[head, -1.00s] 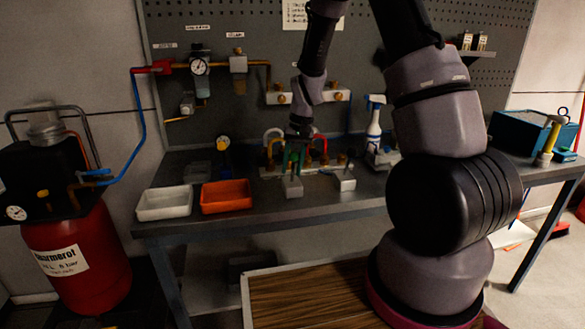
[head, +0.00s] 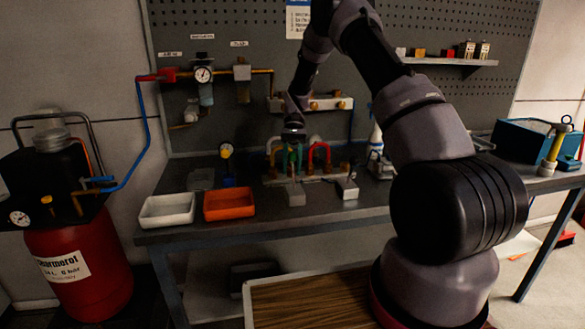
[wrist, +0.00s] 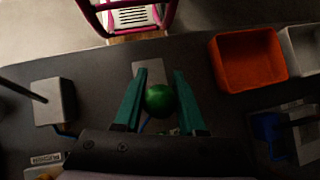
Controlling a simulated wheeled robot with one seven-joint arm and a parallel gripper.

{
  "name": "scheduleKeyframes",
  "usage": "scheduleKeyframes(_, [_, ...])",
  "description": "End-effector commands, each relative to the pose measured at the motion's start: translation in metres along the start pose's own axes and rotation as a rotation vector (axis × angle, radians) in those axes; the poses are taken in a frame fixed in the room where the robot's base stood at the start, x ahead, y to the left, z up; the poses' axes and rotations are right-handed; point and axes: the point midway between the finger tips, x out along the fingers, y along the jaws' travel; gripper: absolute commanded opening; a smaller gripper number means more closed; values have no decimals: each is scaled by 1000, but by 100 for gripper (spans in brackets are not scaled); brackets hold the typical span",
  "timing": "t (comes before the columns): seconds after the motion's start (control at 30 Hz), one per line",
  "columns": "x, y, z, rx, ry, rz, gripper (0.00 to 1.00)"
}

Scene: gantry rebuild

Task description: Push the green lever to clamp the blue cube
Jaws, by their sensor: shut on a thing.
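My gripper (wrist: 158,90) points down over the workbench, with teal fingers on either side of a round green knob (wrist: 160,100), which I take as the end of the green lever. The knob hides most of the lever below it. In the head view my gripper (head: 292,158) is above a small grey block (head: 295,194) on the bench. Part of this block shows beyond the fingertips in the wrist view. I cannot make out the blue cube in either view.
A second grey block (head: 347,188) with a dark rod stands to the right; it also shows in the wrist view (wrist: 52,102). An orange tray (head: 228,214) and a white tray (head: 167,222) lie left. Colored pipe arches (head: 318,147) and a spray bottle (head: 376,140) stand behind.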

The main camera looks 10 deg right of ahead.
Motion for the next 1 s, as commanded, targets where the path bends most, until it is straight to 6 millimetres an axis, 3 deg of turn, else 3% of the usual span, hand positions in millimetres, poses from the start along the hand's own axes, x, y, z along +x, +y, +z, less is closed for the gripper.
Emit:
scheduleKeyframes(0.5, [-1,0,-2,4,-22,4,0])
scheduleKeyframes(0.53, [-1,0,-2,4,-22,4,44])
scheduleKeyframes(0.6, [-1,0,-2,4,-22,4,70])
scheduleKeyframes(1.0, [-6,0,-2,4,-22,4,70])
